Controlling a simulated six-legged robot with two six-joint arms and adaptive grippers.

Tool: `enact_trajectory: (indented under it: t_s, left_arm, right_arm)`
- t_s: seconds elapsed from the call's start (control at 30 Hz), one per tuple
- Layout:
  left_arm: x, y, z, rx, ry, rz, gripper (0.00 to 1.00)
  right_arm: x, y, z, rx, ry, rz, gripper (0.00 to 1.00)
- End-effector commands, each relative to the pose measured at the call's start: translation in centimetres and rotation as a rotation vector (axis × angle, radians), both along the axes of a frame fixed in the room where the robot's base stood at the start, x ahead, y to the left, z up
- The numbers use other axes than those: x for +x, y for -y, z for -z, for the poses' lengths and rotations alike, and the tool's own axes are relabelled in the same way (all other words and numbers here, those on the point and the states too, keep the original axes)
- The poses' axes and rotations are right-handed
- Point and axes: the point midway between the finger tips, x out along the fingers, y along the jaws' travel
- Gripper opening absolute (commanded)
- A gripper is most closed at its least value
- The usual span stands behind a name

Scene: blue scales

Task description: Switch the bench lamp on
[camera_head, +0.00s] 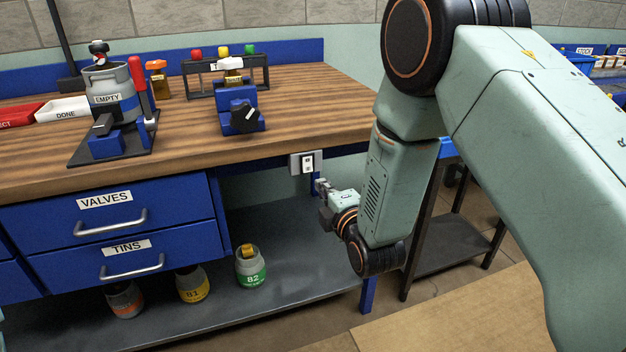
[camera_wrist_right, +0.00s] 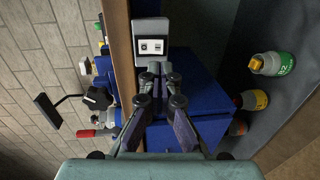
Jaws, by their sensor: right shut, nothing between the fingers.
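A light switch plate (camera_head: 306,163) with a pale face is fixed to the front edge of the wooden workbench (camera_head: 330,95). My right gripper (camera_head: 321,186) is shut and empty, just below and to the right of the plate in the head view. In the right wrist view, the switch plate (camera_wrist_right: 152,43) lies straight ahead of the shut fingers (camera_wrist_right: 155,70). I cannot tell whether the fingertips touch it. A lamp-like dark panel on an arm (camera_wrist_right: 48,110) shows at the left of the wrist view. My left gripper is not in view.
Blue drawers (camera_head: 110,215) are below. Several small canisters, one with a green band (camera_head: 250,268), stand on the lower shelf (camera_head: 300,245). A dark side table (camera_head: 450,245) is at the right.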

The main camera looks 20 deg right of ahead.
Motion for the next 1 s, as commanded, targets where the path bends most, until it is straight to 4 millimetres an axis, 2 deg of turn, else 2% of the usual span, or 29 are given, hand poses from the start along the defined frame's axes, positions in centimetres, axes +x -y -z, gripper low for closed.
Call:
enact_trajectory:
  t_s: [0.2, 0.4, 0.6, 1.0]
  left_arm:
    - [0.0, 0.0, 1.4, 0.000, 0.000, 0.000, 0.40]
    - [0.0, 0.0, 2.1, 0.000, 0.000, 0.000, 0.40]
    - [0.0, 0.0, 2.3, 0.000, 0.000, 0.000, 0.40]
    - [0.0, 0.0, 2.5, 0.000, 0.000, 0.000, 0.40]
  right_arm:
    - [3.9, 0.0, 0.7, 0.000, 0.002, 0.000, 0.00]
    - [6.2, 0.0, 0.9, 0.001, 0.001, 0.000, 0.00]
    - [7.0, 0.0, 0.9, 0.001, 0.000, 0.000, 0.00]
    - [7.0, 0.0, 1.0, 0.001, 0.008, 0.000, 0.00]
